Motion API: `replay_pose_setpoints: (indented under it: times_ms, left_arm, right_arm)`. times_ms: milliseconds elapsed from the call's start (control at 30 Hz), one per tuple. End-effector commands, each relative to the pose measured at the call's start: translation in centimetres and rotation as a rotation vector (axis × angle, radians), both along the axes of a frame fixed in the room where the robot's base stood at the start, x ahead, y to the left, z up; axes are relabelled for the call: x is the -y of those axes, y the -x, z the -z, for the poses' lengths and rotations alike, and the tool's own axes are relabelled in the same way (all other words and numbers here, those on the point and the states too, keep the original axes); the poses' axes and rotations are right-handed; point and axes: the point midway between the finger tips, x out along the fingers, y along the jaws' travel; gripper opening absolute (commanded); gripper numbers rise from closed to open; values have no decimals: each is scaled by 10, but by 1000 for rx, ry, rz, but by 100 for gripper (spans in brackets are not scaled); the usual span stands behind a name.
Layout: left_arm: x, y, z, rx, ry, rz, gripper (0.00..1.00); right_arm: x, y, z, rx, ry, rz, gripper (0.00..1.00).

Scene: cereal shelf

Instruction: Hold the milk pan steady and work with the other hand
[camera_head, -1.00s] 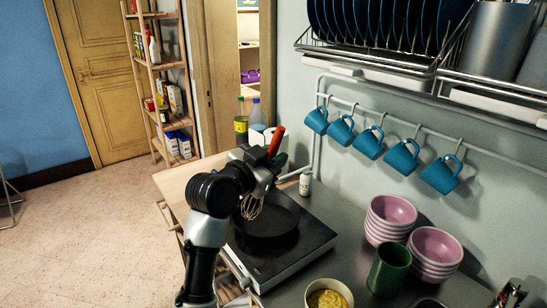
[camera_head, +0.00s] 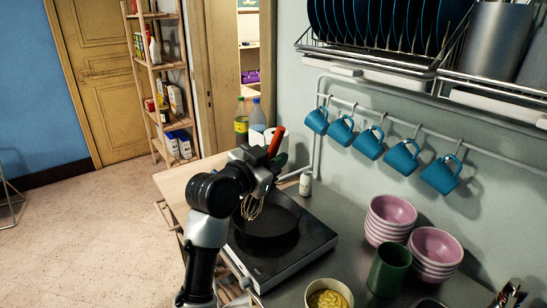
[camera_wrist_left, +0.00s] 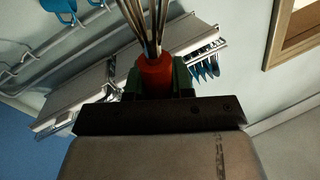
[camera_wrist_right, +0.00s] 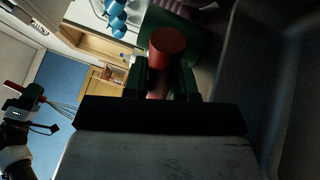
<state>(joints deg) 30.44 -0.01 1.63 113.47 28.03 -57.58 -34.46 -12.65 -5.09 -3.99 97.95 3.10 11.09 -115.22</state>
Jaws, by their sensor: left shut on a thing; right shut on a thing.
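A whisk with a red-orange handle (camera_head: 277,140) is held upright in my left gripper (camera_head: 262,168). Its wire loops (camera_head: 251,207) hang at the left part of a black pan (camera_head: 268,228) on the flat hob. I cannot tell whether they touch it. In the left wrist view the gripper (camera_wrist_left: 158,82) is shut on the red handle, with wires above. In the right wrist view my right gripper (camera_wrist_right: 162,80) is shut on a red cylindrical handle (camera_wrist_right: 167,45); what it belongs to is unclear. The whisk also shows at that view's left edge (camera_wrist_right: 60,106).
The hob (camera_head: 300,254) sits on the counter. To its right are a yellow-filled bowl (camera_head: 328,298), a green cup (camera_head: 390,268) and stacked pink bowls (camera_head: 392,215). A white shaker (camera_head: 305,184) stands behind the pan. Blue mugs (camera_head: 402,158) hang from a rail.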

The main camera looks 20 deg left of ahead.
Motion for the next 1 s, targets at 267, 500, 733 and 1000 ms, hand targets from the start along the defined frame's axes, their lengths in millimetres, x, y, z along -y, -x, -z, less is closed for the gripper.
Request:
replay_pose_setpoints:
  times_ms: [267,500,733,1000]
  left_arm:
    - [0,0,0,0,0,0,0]
    - [5,0,3,-3,2,7,0]
    - [66,3,37,-30,25,88,0]
    - [170,30,86,-62,80,226,0]
  right_arm:
    - [0,0,1,-1,0,-1,5]
    - [0,0,1,-2,0,0,5]
    - [0,0,1,-2,0,0,5]
    - [0,0,1,-2,0,0,5]
